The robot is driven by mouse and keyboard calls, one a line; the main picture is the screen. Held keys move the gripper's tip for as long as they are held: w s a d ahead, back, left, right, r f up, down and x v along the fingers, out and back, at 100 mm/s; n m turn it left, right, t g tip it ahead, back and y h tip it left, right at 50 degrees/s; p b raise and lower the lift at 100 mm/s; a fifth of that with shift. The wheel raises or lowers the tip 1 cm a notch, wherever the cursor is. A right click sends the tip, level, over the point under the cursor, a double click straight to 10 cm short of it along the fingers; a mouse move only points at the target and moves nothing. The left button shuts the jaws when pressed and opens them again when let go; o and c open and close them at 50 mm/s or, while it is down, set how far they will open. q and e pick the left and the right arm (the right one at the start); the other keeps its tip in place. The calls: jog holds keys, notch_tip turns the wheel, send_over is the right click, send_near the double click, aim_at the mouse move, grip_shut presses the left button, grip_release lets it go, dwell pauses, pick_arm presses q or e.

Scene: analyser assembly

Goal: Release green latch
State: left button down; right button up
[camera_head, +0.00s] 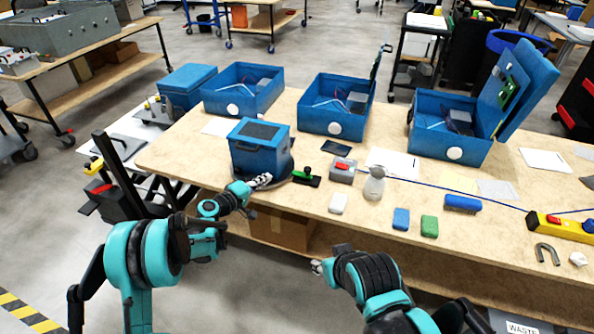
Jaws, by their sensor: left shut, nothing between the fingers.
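A blue box (260,148) with a dark panel in its top stands on a dark round base (290,164) near the table's front edge. A small green part (308,171) sits on a black mount just right of the base; it looks like the green latch, but its position is too small to tell. My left gripper (264,181) is shut and empty, low in front of the blue box and left of the green part, apart from it. My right gripper (318,267) is in front of the table, away from the box; its fingers are too small to read.
Open blue cases (335,122) line the back. Blue and green blocks (429,226) lie near the front edge.

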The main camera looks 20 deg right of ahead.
pick_arm(q)
jog(key=shift+n+t+h, duration=0.3)
jog(key=shift+n+h, duration=0.3)
jog(key=f, duration=0.1)
jog(key=d+f, duration=0.1)
jog(key=f, duration=0.1)
jog(key=w+f, duration=0.1)
jog(key=shift+d+f, duration=0.2)
jog(key=shift+d, duration=0.15)
jog(key=b+x, duration=0.2)
jog(key=x, duration=0.8)
jog(key=shift+w+d+f+b, duration=0.1)
jog(key=shift+f+b, duration=0.05)
jog(key=shift+b, duration=0.25)
jog(key=shift+s+d+f+b, duration=0.1)
jog(key=shift+d+b, duration=0.1)
jog(key=shift+d, duration=0.4)
jog(key=shift+s+d+f+b, duration=0.1)
jog(key=shift+d+b, duration=0.1)
jog(key=shift+d, duration=1.05)
jog(key=shift+s+r, duration=0.1)
jog(key=shift+s, duration=0.05)
